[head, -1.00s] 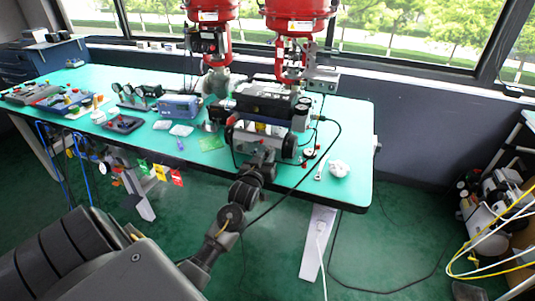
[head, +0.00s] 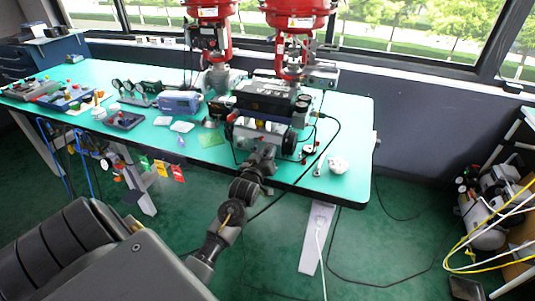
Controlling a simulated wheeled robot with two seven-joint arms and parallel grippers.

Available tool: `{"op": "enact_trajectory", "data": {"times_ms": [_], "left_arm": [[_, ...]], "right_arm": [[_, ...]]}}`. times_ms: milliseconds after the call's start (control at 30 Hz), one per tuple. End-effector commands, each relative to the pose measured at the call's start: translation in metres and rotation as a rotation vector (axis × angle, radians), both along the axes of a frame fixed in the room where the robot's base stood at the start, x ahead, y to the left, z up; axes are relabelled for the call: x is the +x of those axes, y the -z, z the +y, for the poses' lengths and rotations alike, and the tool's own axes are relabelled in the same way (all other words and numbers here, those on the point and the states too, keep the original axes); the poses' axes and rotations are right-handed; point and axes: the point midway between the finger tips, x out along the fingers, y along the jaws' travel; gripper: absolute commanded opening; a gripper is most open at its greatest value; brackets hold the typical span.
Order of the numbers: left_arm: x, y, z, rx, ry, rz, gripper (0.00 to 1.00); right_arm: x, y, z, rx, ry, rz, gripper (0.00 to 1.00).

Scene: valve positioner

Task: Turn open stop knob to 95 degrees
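The valve positioner, a black and grey unit (head: 266,97), stands near the front edge of the green bench, below a red actuator (head: 298,14). My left arm comes in from the lower left, and my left gripper (head: 262,150) is at the front face of the unit, at its lower middle. The fingertips are small and dark against the unit, so I cannot tell whether they are open or touching it. The stop knob cannot be made out; the gripper may cover it. My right gripper is out of view.
A blue-grey box (head: 180,102) stands to the left. A black cable runs beside the unit. An air compressor (head: 485,230) stands far right.

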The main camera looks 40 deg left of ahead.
Motion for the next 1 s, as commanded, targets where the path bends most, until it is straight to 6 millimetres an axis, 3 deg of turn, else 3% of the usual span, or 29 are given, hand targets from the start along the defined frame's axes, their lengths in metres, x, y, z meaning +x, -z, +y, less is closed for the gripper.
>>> {"op": "enact_trajectory", "data": {"times_ms": [100, 467, 1000], "left_arm": [[0.000, 0.000, 0.000, 0.000, -0.001, 0.001, 0.41], [-0.007, 0.002, -0.002, 0.000, -0.002, 0.004, 0.41], [-0.093, 0.002, -0.032, 0.000, -0.001, 0.004, 0.41]], "right_arm": [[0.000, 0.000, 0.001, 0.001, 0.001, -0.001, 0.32], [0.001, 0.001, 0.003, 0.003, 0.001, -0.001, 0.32], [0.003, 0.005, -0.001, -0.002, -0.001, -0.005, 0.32]]}}
